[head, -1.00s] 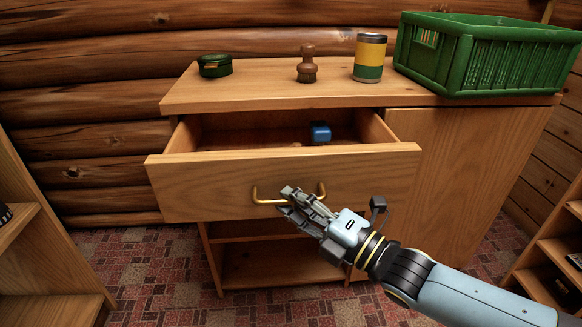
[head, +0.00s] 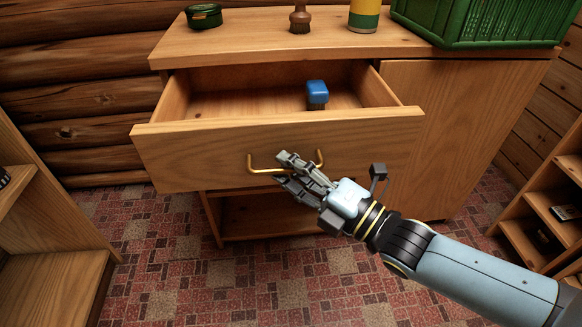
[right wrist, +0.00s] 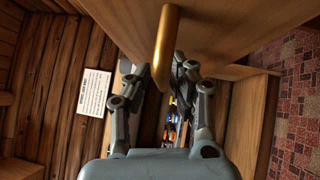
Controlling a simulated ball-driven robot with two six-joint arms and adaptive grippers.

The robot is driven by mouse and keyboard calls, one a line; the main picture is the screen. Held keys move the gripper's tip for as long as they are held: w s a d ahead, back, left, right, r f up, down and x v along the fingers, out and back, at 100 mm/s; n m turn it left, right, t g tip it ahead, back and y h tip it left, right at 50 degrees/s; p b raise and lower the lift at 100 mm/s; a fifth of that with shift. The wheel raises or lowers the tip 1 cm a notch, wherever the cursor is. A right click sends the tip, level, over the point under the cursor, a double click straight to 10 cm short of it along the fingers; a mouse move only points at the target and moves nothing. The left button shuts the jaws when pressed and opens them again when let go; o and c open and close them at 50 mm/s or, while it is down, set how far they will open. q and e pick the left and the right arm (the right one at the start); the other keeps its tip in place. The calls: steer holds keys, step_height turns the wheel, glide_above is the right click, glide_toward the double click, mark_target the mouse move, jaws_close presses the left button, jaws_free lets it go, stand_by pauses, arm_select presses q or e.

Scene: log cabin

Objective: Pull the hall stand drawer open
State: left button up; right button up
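The hall stand (head: 455,110) is a wooden cabinet. Its drawer (head: 200,165) stands well out of the body, with the interior showing. A brass bar handle (head: 262,170) is on the drawer front; its near part shows in the right wrist view (right wrist: 165,45). My right gripper (head: 283,168) is at the right part of this handle. Its fingers are parted, one on each side of the bar, with a gap beside the bar in the right wrist view (right wrist: 152,72). My left gripper is out of view.
A blue-topped object (head: 317,92) stands in the drawer. On the hall stand are a green tin (head: 204,16), a wooden stamp (head: 300,18), a yellow-green can (head: 364,15) and a green crate (head: 475,22). Shelves flank both sides; carpeted floor in front is clear.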

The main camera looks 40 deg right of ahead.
steer(key=shift+f, duration=0.1)
steer(key=v, duration=1.2)
